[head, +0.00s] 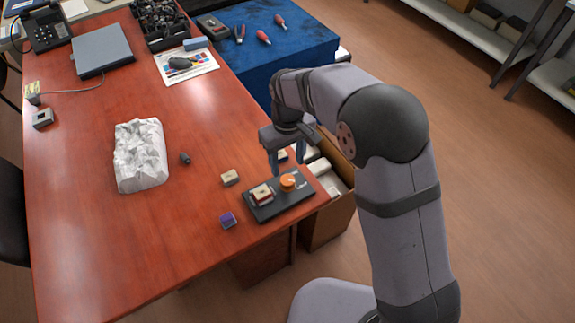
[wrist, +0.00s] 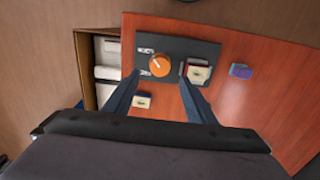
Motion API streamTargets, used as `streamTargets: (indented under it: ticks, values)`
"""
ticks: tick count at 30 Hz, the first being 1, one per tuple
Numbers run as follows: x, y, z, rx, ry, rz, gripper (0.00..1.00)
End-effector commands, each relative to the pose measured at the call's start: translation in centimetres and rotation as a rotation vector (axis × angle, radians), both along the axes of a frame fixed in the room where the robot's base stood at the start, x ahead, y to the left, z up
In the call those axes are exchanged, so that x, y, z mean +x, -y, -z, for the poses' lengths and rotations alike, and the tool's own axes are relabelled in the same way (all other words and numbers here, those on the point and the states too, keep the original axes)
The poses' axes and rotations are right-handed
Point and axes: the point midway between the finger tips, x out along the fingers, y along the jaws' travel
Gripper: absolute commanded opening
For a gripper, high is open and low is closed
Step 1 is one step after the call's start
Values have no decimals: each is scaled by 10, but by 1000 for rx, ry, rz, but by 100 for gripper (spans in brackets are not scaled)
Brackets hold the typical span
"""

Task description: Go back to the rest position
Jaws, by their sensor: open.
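My gripper (head: 287,168) is open and empty above the right edge of the red-brown desk (head: 85,225). It hangs over the back of a dark panel (head: 283,207) that has an orange knob (head: 287,182). In the wrist view the fingertips (wrist: 160,78) stand apart, with the knob (wrist: 159,64) just beyond them. A cream and red cartridge (head: 261,194) sits on the panel's left part; it also shows in the wrist view (wrist: 199,71) beside one fingertip. A blue and cream cartridge (wrist: 141,101) lies on the desk between the fingers, partly hidden in the head view.
A cream cartridge (head: 230,178) and a purple one (head: 228,220) lie left of the panel. A crumpled white bag (head: 140,155) lies farther left. An open cardboard box (head: 335,207) with white items stands beside the desk. A blue-covered table (head: 290,50) with tools stands behind.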

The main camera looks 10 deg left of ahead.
Motion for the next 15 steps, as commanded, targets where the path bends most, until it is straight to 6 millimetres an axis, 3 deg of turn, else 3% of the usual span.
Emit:
streamTargets:
  ticks: [15]
  values:
    - [6,-4,0,16,22,41,51]
